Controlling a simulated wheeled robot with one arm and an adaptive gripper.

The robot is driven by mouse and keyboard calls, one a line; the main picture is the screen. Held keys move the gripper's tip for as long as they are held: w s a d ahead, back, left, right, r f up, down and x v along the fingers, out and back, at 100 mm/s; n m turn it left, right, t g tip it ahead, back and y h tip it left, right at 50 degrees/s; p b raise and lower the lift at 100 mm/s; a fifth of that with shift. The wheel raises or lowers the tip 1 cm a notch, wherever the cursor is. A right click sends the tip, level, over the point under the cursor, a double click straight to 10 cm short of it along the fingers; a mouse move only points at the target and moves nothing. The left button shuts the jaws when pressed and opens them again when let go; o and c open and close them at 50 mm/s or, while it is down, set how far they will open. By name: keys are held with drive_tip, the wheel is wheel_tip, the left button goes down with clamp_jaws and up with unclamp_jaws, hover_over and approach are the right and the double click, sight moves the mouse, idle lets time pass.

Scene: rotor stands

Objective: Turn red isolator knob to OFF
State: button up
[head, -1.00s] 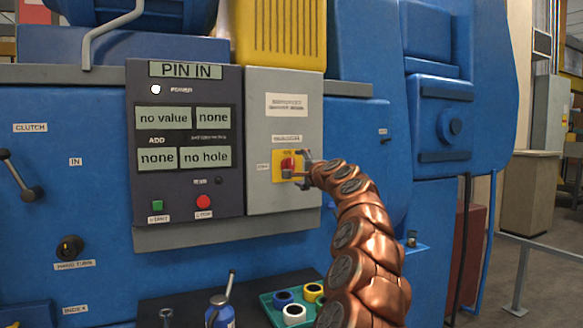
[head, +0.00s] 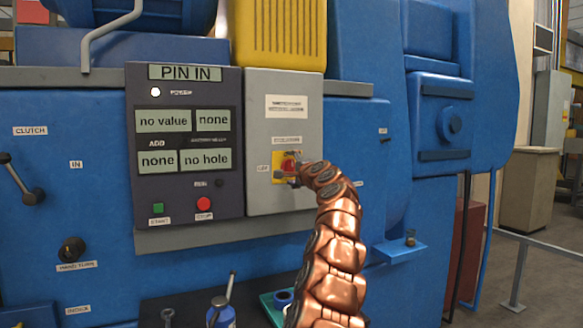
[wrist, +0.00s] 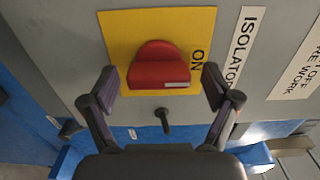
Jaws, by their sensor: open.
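The red isolator knob (head: 288,165) sits on a yellow plate (head: 277,177) on the grey box at the panel's right. In the wrist view the knob (wrist: 158,66) is half-round on top with a straight lower face. A small white mark lies at the right end of that face, on the side of the ON label (wrist: 197,60). My gripper (wrist: 158,88) is open, with one finger on each side of the knob's lower part and gaps between fingers and knob. In the head view my gripper (head: 297,160) is small and partly hidden by my arm.
The dark panel (head: 185,190) with a green button (head: 158,208) and a red button (head: 204,204) is left of the grey box (head: 284,130). A dark screw-like piece (wrist: 162,120) shows below the knob in the wrist view. A green tray (head: 268,302) and blue bottle (head: 220,312) are below.

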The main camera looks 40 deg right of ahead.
drive_tip(key=shift+w+f, duration=0.1)
drive_tip(key=shift+w, duration=0.25)
drive_tip(key=shift+c, duration=0.4)
drive_tip(key=c, duration=1)
drive_tip(key=shift+d, duration=0.15)
drive_tip(key=shift+c, duration=0.4)
